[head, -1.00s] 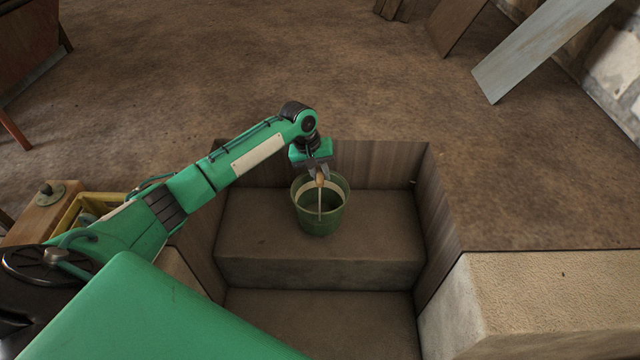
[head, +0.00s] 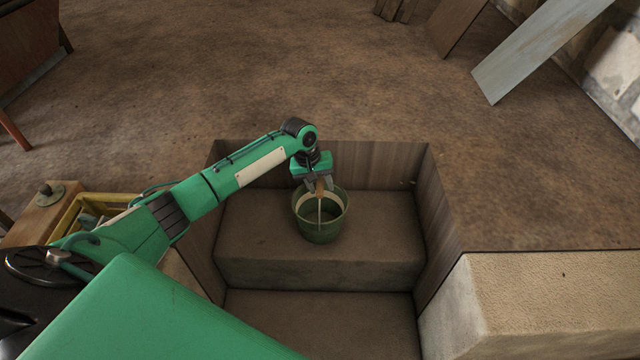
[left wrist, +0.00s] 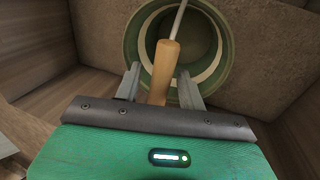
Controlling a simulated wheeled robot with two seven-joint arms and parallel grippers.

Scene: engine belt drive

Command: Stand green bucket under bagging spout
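The green bucket (head: 320,229) stands upright on the upper step of a sunken pit in the head view. Its pale inner band and green inside show, and it looks empty. Its wire handle with a wooden grip (left wrist: 165,68) stands raised over the rim. My left gripper (head: 319,187) is above the bucket, pointing down. In the left wrist view its two fingers (left wrist: 159,86) are apart, one on each side of the wooden grip, with a gap at the left finger. My right gripper is not in view. I cannot make out a bagging spout.
Wooden boards (head: 435,190) line the pit around the steps (head: 320,268). A pale block (head: 560,300) stands at the right. A yellow crate (head: 85,207) and a wooden block (head: 36,210) are at the left. Brown ground behind the pit is open.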

